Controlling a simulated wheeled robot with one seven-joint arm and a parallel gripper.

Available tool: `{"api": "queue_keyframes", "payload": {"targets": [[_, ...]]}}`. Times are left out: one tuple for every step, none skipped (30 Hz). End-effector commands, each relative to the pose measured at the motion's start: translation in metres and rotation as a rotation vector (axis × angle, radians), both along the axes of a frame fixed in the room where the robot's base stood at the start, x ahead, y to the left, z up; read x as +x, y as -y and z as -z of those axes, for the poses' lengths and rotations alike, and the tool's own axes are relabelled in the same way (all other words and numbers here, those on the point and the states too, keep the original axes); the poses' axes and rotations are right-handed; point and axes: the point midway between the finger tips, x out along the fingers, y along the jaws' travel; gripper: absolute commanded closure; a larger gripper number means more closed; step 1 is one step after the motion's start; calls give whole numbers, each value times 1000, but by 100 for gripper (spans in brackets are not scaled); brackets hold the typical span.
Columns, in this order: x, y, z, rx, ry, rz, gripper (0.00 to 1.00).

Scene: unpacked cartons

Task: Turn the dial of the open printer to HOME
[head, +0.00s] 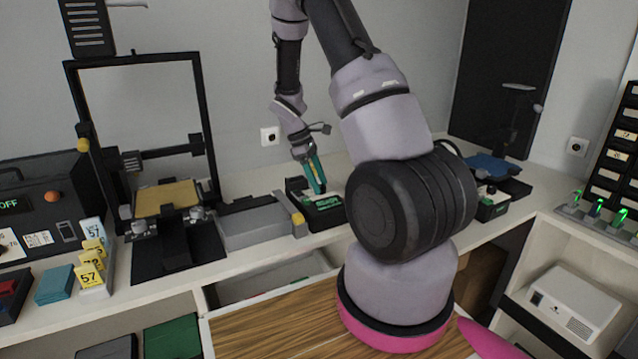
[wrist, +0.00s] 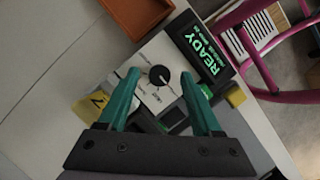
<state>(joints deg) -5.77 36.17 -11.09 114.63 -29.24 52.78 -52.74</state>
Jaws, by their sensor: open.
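The open printer (head: 138,137) is a black upright frame with a yellow bed, at the left of the head view. To its right is a low control box (head: 325,203) with a green-lit screen. In the wrist view the screen (wrist: 203,52) reads READY. Beside it a round black dial (wrist: 159,75) sits on a white labelled plate; the small labels are too blurred to read. My gripper (head: 318,186) points down over the box. In the wrist view its green fingers (wrist: 163,78) are open on both sides of the dial, with visible gaps. The dial is hidden in the head view.
A grey box (head: 262,222) stands between the printer and the control box. A black machine (head: 40,205) with an OFF screen stands at far left, with numbered yellow cards (head: 92,265) in front. An orange tray (wrist: 137,12) lies near the dial in the wrist view.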

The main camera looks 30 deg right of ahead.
Motion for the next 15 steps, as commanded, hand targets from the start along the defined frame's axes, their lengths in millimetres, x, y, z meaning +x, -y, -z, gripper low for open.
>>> {"api": "queue_keyframes", "payload": {"targets": [[-1,1,3,0,0,0,34],[-1,1,4,0,0,0,34],[-1,2,5,0,2,1,34],[-1,2,5,0,2,1,34],[-1,2,6,0,2,1,34],[-1,2,6,0,2,1,34],[-1,2,6,0,2,1,34],[-1,2,6,0,2,1,34],[-1,2,6,0,2,1,34],[-1,2,6,0,2,1,34],[-1,2,6,0,2,1,34],[-1,2,6,0,2,1,49],[-1,2,5,0,2,1,60],[-1,2,5,0,2,1,72],[-1,2,5,0,2,1,87]]}}
